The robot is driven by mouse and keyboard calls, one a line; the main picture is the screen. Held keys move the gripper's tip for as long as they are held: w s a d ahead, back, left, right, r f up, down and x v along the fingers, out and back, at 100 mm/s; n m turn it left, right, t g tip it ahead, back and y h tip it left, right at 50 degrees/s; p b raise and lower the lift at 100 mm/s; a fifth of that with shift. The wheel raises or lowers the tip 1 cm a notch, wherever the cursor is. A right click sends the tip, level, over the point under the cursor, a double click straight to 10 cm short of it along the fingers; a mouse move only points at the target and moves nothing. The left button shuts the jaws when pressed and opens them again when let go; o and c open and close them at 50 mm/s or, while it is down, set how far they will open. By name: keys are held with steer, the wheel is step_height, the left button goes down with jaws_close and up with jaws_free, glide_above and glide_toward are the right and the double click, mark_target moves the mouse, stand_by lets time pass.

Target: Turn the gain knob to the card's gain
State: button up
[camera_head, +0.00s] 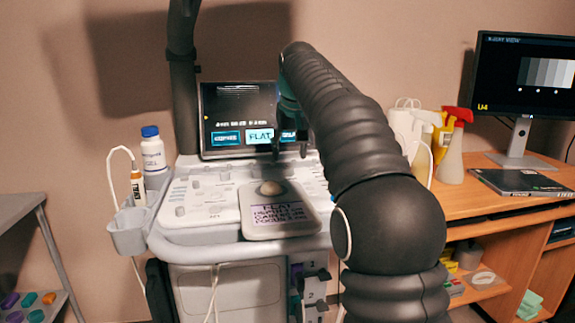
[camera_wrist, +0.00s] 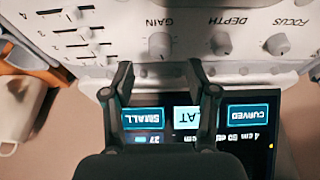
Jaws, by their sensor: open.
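The gain knob (camera_wrist: 161,45) is a pale round knob beside the word GAIN on the white panel, upside down in the wrist view. My gripper (camera_wrist: 160,72) is open and empty. Its two dark fingertips lie on either side of the knob's line in the picture, apart from it as far as I can tell. In the head view my gripper (camera_head: 289,148) hangs in front of the screen, and the gain knob is hard to make out there. The card (camera_head: 280,226) lies on the console front, headed FLAT, with a gain line whose number is too blurred to read surely.
The depth knob (camera_wrist: 221,43) and focus knob (camera_wrist: 278,44) stand beside the gain knob, with sliders (camera_wrist: 80,35) on its other side. The console screen (camera_head: 238,108) rises behind. A round knob or ball (camera_head: 270,188) sits at the card's top edge. A bottle (camera_head: 152,150) stands left.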

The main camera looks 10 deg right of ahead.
mark_target(288, 167)
steer(key=shift+x, duration=2.4)
jaws_close()
